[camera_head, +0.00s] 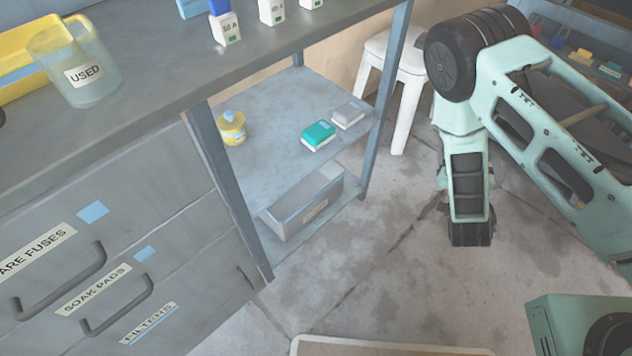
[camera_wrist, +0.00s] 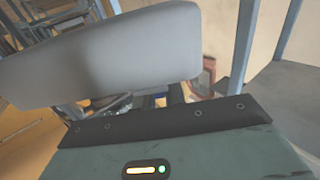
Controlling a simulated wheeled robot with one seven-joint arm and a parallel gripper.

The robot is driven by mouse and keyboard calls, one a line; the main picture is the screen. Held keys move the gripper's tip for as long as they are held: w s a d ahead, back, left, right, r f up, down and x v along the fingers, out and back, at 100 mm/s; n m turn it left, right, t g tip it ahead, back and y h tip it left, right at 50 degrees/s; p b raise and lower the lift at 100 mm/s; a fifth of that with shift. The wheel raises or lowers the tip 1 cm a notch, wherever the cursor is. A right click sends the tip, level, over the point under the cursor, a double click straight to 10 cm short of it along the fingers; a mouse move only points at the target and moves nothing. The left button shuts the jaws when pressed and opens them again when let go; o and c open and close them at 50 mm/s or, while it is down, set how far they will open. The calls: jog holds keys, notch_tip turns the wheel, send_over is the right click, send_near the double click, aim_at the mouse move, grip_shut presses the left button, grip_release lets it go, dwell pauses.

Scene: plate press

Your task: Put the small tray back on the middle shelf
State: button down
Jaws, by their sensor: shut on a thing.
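In the wrist view a smooth pale grey piece with rounded corners, seemingly the small tray (camera_wrist: 120,55), fills the upper left, close in front of my gripper (camera_wrist: 165,118). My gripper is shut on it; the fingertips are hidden. In the head view my arm hangs at the right, and neither the fingers nor the held tray can be made out. The middle shelf (camera_head: 275,145) is below the bench top at centre left. A yellow pot (camera_head: 232,129), a teal-topped box (camera_head: 318,134) and a grey-topped box (camera_head: 348,114) stand on it.
A grey labelled bin (camera_head: 305,208) sits on the bottom shelf. Blue-grey posts (camera_head: 226,190) frame the shelves beside a drawer cabinet (camera_head: 120,230). A white stool (camera_head: 405,70) stands behind. The bench holds a clear USED cup (camera_head: 88,85). The floor (camera_head: 370,270) before the shelves is clear.

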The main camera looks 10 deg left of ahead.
jog(key=w+a+r+n+y+b, duration=0.2)
jog(key=w+a+r+y+b, duration=0.15)
jog(key=w+b, duration=0.35)
jog(key=a+r+n+g+y+b, duration=0.1)
jog(key=a+n+y, duration=0.1)
jog(key=a, duration=0.6)
jog(key=a+r+n+y, duration=0.1)
jog(key=a+r+y, duration=0.15)
jog(key=a, duration=0.55)
jog(key=s+a+r+n+g+y, duration=0.15)
jog(key=s+a, duration=0.25)
jog(key=a, duration=0.5)
jog(key=s+a+f+n+g+y, duration=0.1)
jog(key=s+a+n+g+y, duration=0.3)
jog(key=a, duration=0.6)
jog(key=s+a+r+n+y, duration=0.1)
jog(key=s+a+y, duration=0.1)
jog(key=s+a, duration=0.5)
jog(key=a+f+b, duration=0.1)
jog(key=f, duration=0.2)
jog(key=w+a+f+b, duration=0.1)
jog(key=f, duration=0.2)
jog(key=a+f+b, duration=0.1)
jog(key=f+b, duration=0.1)
jog(key=f, duration=0.2)
jog(key=shift+w+a, duration=0.1)
jog(key=shift+w, duration=0.1)
jog(key=c, duration=1.5)
grip_release()
